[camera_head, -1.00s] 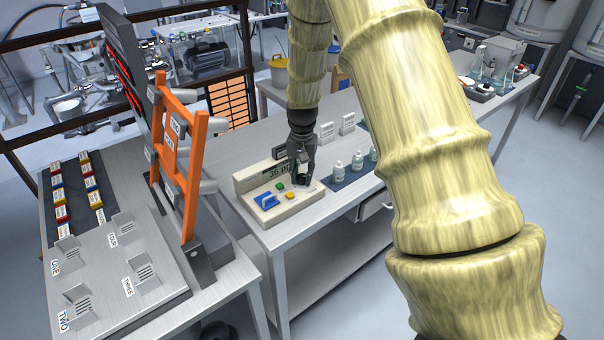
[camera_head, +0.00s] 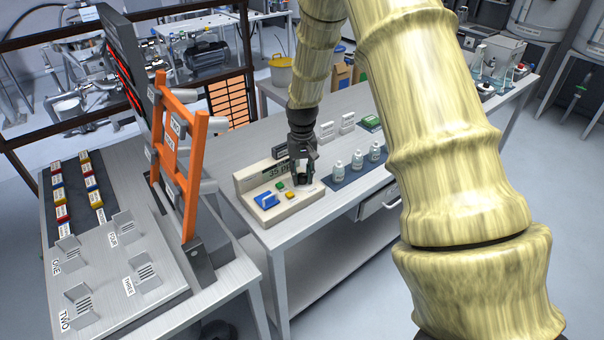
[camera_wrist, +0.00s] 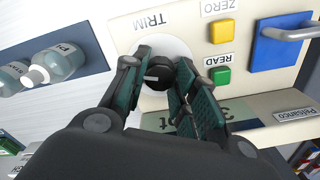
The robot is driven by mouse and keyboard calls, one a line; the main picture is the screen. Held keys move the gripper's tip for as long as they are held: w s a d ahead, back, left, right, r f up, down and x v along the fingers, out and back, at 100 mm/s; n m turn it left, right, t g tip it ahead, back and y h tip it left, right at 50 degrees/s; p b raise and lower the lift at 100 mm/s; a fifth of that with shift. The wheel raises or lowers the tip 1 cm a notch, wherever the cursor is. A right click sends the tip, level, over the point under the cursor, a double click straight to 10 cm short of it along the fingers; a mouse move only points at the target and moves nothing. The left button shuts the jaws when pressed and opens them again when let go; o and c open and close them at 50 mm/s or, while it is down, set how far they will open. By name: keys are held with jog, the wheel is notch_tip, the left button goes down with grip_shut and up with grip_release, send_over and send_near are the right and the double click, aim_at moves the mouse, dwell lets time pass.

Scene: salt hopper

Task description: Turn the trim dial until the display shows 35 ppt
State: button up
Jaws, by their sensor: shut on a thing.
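The cream meter box (camera_head: 300,208) stands on the steel bench. My gripper (camera_head: 303,180) points down at the right side of the box. In the wrist view, my gripper (camera_wrist: 165,85) is shut on the black trim dial (camera_wrist: 158,73), one finger on each side, inside a white ring under the TRIM label. In the wrist view the display (camera_wrist: 240,112) is upside down and partly covered by my fingers.
A yellow ZERO button (camera_wrist: 222,31), a green READ button (camera_wrist: 221,76) and a blue handled part (camera_wrist: 275,45) sit beside the dial. White bottles (camera_head: 357,160) stand on a dark mat at the right. An orange frame (camera_head: 190,160) rises at the left.

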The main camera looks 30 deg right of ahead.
aim_at(302, 175)
jog(key=shift+w+r, duration=0.1)
jog(key=shift+w, duration=0.05)
jog(key=o, duration=1.1)
jog(key=shift+c, duration=0.2)
notch_tip(302, 175, up, 12)
